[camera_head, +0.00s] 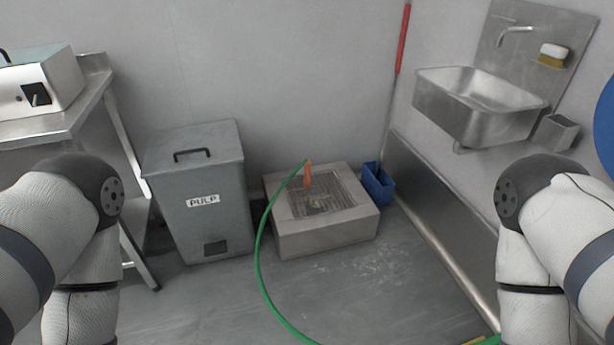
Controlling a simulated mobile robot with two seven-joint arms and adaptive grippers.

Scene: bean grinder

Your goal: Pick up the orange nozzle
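The orange nozzle (308,175) is at the end of a green hose (260,262). It is at the grated top of a low concrete block (325,245), near the back of the grate (325,205). The nozzle looks roughly upright, with the hose arching from its top down to the floor. I cannot tell whether it touches the grate. My two arms show at the left and right edges, bent downward. Both grippers are out of the picture, and neither arm is near the nozzle.
A grey bin marked PULP (200,225) stands left of the block. A blue bucket (378,185) stands at its right. A steel sink (480,100) hangs on the right wall. A metal table (60,125) with a machine is at left. The floor in front is mostly clear.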

